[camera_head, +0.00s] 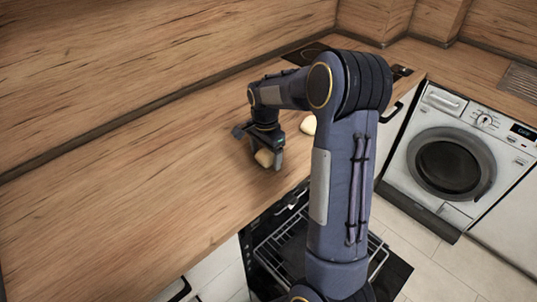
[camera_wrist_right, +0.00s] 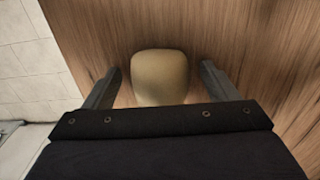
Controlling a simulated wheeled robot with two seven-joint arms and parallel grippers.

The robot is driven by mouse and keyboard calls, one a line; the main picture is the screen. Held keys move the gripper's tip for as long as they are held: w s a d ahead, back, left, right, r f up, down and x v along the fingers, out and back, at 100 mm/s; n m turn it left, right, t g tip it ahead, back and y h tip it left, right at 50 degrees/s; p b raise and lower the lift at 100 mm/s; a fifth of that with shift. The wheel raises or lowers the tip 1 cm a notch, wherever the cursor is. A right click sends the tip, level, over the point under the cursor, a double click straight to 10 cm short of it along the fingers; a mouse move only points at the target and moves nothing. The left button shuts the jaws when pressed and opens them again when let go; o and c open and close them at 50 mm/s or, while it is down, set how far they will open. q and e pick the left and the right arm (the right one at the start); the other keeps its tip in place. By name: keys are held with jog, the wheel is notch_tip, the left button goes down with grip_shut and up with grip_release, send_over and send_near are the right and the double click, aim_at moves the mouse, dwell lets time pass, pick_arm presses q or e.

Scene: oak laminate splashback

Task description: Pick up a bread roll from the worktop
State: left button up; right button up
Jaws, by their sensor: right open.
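A pale tan bread roll (camera_head: 264,158) lies on the wooden worktop (camera_head: 150,200), near its front edge. My right gripper (camera_head: 267,164) is over this roll, pointing down. In the right wrist view the roll (camera_wrist_right: 160,77) sits between the two open fingers of the gripper (camera_wrist_right: 160,88), with a gap on each side. A second pale roll (camera_head: 308,124) lies on the worktop farther back, partly hidden by my right arm. My left gripper is not in view.
An open oven with a wire rack (camera_head: 268,252) is below the worktop's front edge. A white washing machine (camera_head: 450,160) stands at the right. A dark hob (camera_head: 308,52) is at the back. The worktop at the left is clear.

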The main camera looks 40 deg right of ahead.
jog(key=c, duration=1)
jog(key=shift+c, duration=0.3)
jog(key=shift+r, duration=0.1)
